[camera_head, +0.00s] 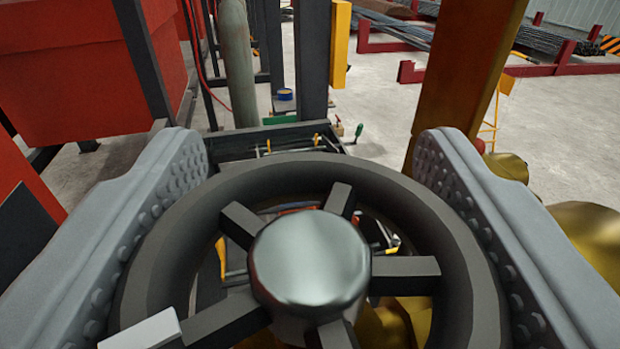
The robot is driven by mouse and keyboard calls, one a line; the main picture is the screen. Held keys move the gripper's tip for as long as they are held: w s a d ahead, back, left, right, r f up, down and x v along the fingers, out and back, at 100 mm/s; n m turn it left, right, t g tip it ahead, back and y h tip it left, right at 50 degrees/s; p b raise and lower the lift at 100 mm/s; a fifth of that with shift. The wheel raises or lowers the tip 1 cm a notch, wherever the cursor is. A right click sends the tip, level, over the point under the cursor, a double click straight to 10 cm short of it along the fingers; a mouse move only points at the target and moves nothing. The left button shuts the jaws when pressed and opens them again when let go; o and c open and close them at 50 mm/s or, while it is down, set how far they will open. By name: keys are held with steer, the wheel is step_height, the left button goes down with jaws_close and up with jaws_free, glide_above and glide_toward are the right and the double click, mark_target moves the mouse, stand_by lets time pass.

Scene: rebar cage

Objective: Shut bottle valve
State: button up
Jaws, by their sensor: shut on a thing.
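The bottle valve's handwheel (449,234) fills the lower middle of the view. It has a thick dark rim, several dark spokes and a shiny metal hub (309,261). My gripper (305,225) has its two grey studded fingers on either side of the wheel, one at the left of the rim and one at the right. The fingers are shut on the rim. A light grey block (142,332) sits at the rim's lower left. Brass-coloured parts (597,240) show behind the wheel at the right. The valve stem below the hub is hidden.
A red container (75,70) stands at the left. A grey-green cylinder (238,65) and a dark post (312,60) stand behind the wheel. A brown-yellow post (455,75) rises close at the right. Rebar bundles on red racks (440,71) lie farther back. Pale floor (385,105) is open between.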

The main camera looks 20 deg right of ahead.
steer(key=shift+m+g+h, duration=0.3)
steer(key=shift+m+h, duration=0.1)
steer(key=shift+h, duration=0.2)
steer(key=m+g+h, duration=0.1)
steer(key=h, duration=0.1)
steer(key=m+g+h, duration=0.2)
steer(key=shift+s+d+m+g, duration=0.1)
steer(key=shift+d+m+g, duration=0.05)
steer(key=shift+m+g, duration=0.15)
steer(key=m+g+h, duration=0.1)
steer(key=g, duration=0.1)
steer(key=m+g+h, duration=0.2)
steer(key=shift+s+d+m+g+h, duration=0.2)
steer(key=shift+m+g+h, duration=0.1)
steer(key=m+g, duration=0.1)
steer(key=g, duration=0.1)
steer(key=m+g+h, duration=0.1)
steer(key=g, duration=0.1)
steer(key=m+g, duration=0.2)
steer(key=shift+s+d+h, duration=0.1)
steer(key=shift+s+h, duration=0.2)
steer(key=shift+s+m+g, duration=0.15)
steer(key=shift+m+g, duration=0.6)
steer(key=shift+g, duration=0.45)
steer(key=shift+s+m+g, duration=0.1)
steer(key=shift+m+g, duration=0.65)
steer(key=shift+g, duration=0.45)
steer(key=shift+s+m+g, duration=0.1)
steer(key=shift+m+g, duration=0.3)
steer(key=shift+g, duration=0.2)
